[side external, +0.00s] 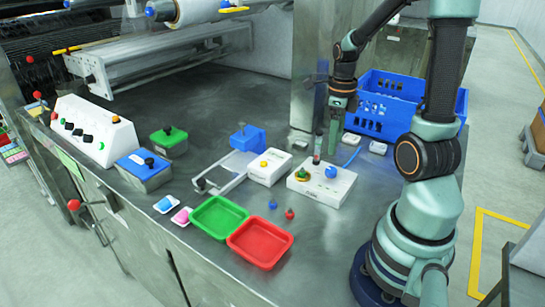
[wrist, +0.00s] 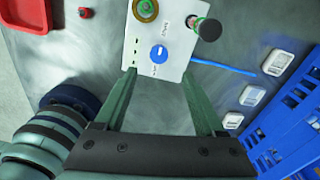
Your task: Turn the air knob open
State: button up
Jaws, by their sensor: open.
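A white box (side external: 321,187) stands on the steel table and carries a round blue knob (side external: 331,172). In the wrist view the knob (wrist: 158,54) sits near the lower end of the box face (wrist: 150,70), with a white pointer line on it and small marks around. The lettering on the box is too small to read. My gripper (side external: 333,150) is above and behind the box in the side view. In the wrist view my gripper (wrist: 159,74) is open and empty, its green fingers apart, one on each side below the knob, which is uncovered.
The same box holds a yellow-and-green round part (side external: 302,174) and an upright black-topped post (wrist: 208,28) close to the knob. A blue crate (side external: 385,85) and small white blocks (side external: 378,148) stand behind. Green (side external: 193,226) and red (side external: 235,240) trays lie in front.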

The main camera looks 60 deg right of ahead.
aim_at(331, 169)
notch_tip(331, 169, down, 8)
jog(key=shift+a+f, duration=0.15)
jog(key=shift+f, duration=0.1)
grip_shut()
dwell(0.3)
